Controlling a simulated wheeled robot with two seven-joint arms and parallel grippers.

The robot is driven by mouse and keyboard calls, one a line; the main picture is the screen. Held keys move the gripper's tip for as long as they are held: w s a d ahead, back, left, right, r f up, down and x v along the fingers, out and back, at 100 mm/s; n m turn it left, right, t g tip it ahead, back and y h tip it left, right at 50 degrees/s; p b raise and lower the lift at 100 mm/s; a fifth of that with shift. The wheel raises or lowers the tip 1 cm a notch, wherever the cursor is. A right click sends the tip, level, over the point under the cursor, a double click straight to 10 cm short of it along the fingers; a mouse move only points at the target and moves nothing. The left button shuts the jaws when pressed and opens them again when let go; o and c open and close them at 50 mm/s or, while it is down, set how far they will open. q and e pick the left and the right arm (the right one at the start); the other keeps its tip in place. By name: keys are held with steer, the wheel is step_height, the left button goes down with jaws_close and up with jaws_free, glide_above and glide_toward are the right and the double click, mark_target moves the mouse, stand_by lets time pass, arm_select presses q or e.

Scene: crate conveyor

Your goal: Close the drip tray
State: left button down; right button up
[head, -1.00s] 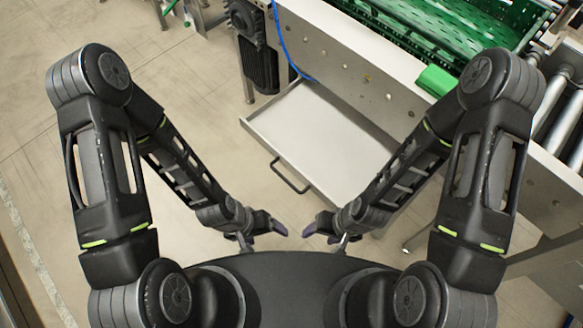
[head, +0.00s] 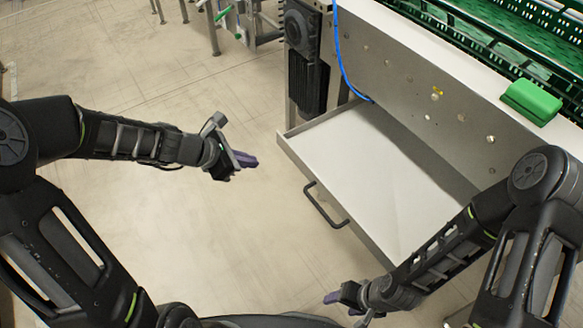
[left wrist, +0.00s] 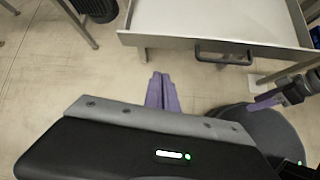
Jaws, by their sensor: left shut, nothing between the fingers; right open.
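The drip tray (head: 350,165) is a shallow, pale metal drawer pulled out from under the conveyor frame. Its dark bar handle (head: 322,206) is on its front face. In the left wrist view, the tray (left wrist: 215,20) and its handle (left wrist: 224,53) show at the top. My left gripper (head: 246,160) is shut and empty, in the air to the left of the tray and apart from the handle. Its purple fingers (left wrist: 161,92) show together in the left wrist view. My right gripper (head: 330,298) is open, low in front of the tray and apart from it.
The metal conveyor frame (head: 410,75) stands behind the tray with green crates (head: 490,45) on top. A green block (head: 533,100) sits on its edge. A blue cable (head: 341,55) hangs down near a dark finned unit (head: 307,82). The floor (head: 150,225) left of the tray is clear.

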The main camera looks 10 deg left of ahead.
arm_select(q)
steer(key=shift+s+d+r+n+h, duration=0.15)
steer(key=shift+d+r+n+h, duration=0.25)
steer(key=shift+d+n, duration=0.35)
steer(key=shift+f, duration=0.1)
steer(key=b, duration=0.3)
glide_toward(300, 162)
steer(key=shift+x, duration=2.85)
steer(key=shift+d, duration=0.1)
